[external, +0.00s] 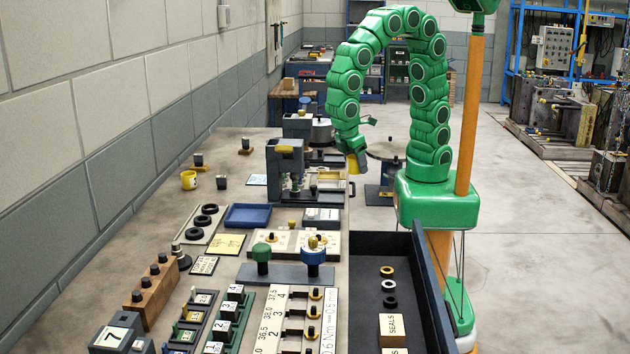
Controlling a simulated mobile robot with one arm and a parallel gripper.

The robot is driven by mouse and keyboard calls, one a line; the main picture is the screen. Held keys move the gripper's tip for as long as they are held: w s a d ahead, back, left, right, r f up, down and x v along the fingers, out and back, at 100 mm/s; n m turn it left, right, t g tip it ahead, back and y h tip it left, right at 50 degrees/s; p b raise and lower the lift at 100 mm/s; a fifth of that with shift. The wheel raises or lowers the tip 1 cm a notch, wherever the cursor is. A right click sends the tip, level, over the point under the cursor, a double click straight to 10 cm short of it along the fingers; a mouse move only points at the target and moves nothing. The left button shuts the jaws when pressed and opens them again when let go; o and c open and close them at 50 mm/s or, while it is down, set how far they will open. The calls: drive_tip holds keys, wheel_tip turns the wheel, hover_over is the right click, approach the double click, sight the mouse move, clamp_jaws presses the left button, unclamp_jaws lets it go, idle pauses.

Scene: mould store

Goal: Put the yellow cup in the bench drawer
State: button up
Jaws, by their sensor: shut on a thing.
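My gripper (352,150) hangs at the end of the curved green arm, beyond the drawer and over the right edge of the bench. It is shut on a small yellow, cup-like thing (354,165), which I take to be the yellow cup; the jaws partly hide it. The bench drawer (372,262) is pulled out at the right side of the bench, dark inside, with its far part empty. A yellow ring, a white ring, a black ring and boxes marked SEALS (393,330) lie in its nearer part.
A dark press (285,165), a blue tray (247,216), black rings and knobbed fixtures crowd the bench (225,148). The floor (540,240) to the right is clear.

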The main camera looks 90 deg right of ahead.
drive_tip(key=s+a+f+n, duration=0.3)
drive_tip(key=s+f+n, duration=0.15)
drive_tip(key=s, duration=0.25)
drive_tip(key=n+t+h, duration=0.1)
drive_tip(key=n+t, duration=0.2)
drive_tip(key=n, duration=0.3)
hover_over(364, 271)
drive_tip(key=f, duration=1.7)
drive_tip(key=shift+s, duration=0.35)
drive_tip(key=shift+w+a+f, duration=0.4)
drive_tip(key=shift+a+f, duration=0.15)
drive_tip(key=shift+f, duration=1.7)
drive_tip(key=shift+f, duration=0.1)
drive_tip(key=o, duration=0.9)
drive_tip(key=shift+c, duration=0.2)
